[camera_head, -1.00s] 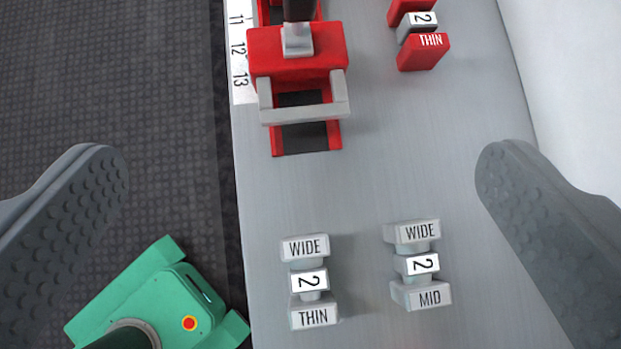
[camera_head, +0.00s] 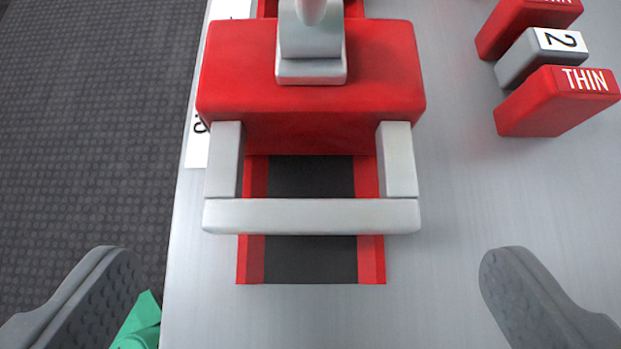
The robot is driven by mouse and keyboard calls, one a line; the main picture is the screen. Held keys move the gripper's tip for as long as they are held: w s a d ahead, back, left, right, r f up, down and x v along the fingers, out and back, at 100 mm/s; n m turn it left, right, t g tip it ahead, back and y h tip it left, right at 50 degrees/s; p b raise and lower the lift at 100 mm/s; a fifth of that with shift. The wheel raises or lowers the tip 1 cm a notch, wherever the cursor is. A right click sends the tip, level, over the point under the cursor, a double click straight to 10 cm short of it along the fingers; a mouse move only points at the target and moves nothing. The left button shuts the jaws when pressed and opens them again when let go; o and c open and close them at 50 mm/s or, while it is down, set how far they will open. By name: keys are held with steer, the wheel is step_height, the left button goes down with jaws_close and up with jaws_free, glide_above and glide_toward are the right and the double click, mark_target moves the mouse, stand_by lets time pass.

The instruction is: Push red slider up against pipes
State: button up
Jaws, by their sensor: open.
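The red slider (camera_head: 310,110) is a red block on a red-edged track with a dark middle (camera_head: 310,262). A grey U-shaped handle (camera_head: 310,215) sticks out from its near side. A grey bracket (camera_head: 311,70) on top of the slider holds the end of a pipe (camera_head: 311,10), which runs out of view at the top. My gripper (camera_head: 305,275) is open and empty, with one finger on each side of the track's near end. The fingers are apart from the handle, which lies ahead of and between them.
A red block marked THIN (camera_head: 558,100), a grey piece marked 2 (camera_head: 542,58) and another red block (camera_head: 525,25) sit at the upper right. A white number strip (camera_head: 196,150) lies left of the slider. Dark floor (camera_head: 90,130) lies beyond the panel's left edge.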

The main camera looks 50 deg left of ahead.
mark_target(311, 133)
steer(key=shift+x, duration=1.45)
steer(key=c, duration=1.4)
steer(key=shift+w, duration=0.15)
